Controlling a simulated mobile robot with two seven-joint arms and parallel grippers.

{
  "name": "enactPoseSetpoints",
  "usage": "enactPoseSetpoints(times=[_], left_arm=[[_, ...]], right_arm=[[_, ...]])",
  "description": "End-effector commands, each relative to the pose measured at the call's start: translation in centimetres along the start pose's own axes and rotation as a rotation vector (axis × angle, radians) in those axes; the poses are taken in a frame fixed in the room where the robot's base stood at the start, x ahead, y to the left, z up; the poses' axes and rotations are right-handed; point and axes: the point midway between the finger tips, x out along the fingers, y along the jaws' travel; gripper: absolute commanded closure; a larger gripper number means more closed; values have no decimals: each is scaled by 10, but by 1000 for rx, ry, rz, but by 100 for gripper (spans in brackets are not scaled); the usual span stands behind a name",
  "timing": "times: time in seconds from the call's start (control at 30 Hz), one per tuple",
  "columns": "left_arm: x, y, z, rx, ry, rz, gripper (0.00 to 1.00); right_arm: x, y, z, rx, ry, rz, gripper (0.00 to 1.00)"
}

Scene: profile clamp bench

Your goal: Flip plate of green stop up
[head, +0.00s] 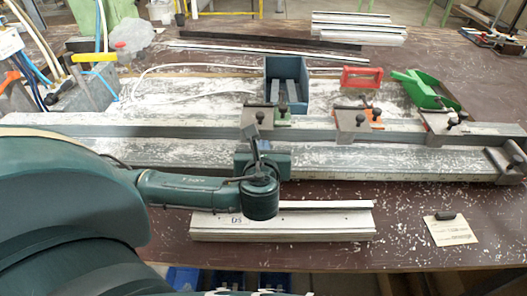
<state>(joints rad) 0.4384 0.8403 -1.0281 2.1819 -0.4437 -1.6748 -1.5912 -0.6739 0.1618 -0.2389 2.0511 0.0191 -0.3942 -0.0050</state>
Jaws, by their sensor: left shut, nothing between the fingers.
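A green stop (283,111) sits on the long metal rail at mid-picture. Its metal plate (257,114), with dark knobs, lies toward the front of the rail. My left gripper (253,132) stands just in front of this plate, its fingers pointing away from me. The fingers are shut with nothing between them. Whether the fingertips touch the plate cannot be told. My left wrist hides part of the rail below. My right gripper is not in view.
An orange stop (374,117) and another plate (441,123) sit further right along the rail (400,160). A pale profile (320,226) lies in front.

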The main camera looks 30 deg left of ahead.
Motion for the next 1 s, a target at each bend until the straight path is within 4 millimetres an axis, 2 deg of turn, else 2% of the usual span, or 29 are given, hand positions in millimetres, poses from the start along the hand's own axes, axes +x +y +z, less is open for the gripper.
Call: enactPoseSetpoints(times=[0.1,0.3,0.8,1.0], left_arm=[[22,1,1,2,-3,3,100],[45,0,1,0,-2,2,100],[50,0,1,0,-1,0,100],[57,-6,7,-2,-2,1,100]], right_arm=[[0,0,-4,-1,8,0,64],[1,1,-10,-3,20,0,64],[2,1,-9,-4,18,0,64],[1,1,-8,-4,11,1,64]])
